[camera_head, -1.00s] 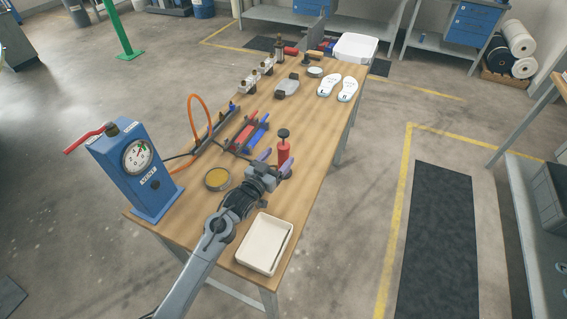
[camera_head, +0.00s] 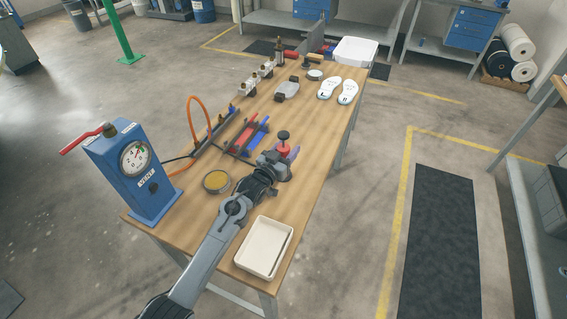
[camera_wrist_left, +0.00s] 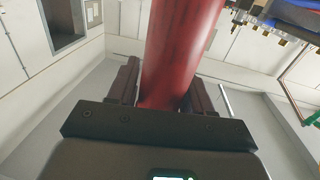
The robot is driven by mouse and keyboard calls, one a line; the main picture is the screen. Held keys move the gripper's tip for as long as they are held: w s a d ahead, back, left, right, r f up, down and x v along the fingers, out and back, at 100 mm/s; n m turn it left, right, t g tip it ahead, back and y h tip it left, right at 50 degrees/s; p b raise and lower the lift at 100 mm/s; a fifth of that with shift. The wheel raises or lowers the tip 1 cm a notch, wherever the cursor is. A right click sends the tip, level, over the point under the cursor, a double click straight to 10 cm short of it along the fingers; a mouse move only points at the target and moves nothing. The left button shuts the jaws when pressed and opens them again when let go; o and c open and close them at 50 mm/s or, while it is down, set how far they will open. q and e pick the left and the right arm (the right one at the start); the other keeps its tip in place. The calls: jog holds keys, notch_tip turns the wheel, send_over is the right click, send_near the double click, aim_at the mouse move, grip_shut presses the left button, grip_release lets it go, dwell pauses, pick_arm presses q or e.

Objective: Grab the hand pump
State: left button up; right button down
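The hand pump (camera_head: 284,148) is a red cylinder with a black knob on top. It stands upright at the right edge of the wooden table. In the left wrist view the red pump body (camera_wrist_left: 178,50) rises between the two dark fingers (camera_wrist_left: 162,92). I see no clear grip on it. My right gripper is in neither view.
A cream tray (camera_head: 239,262) lies at the near end of the table (camera_head: 200,236). A blue gauge box (camera_head: 148,195) stands at the left corner. Red and blue tools and white insoles (camera_head: 328,89) lie farther back.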

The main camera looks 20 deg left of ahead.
pick_arm(q)
jog(key=c, duration=0.7)
jog(key=shift+r, duration=0.2)
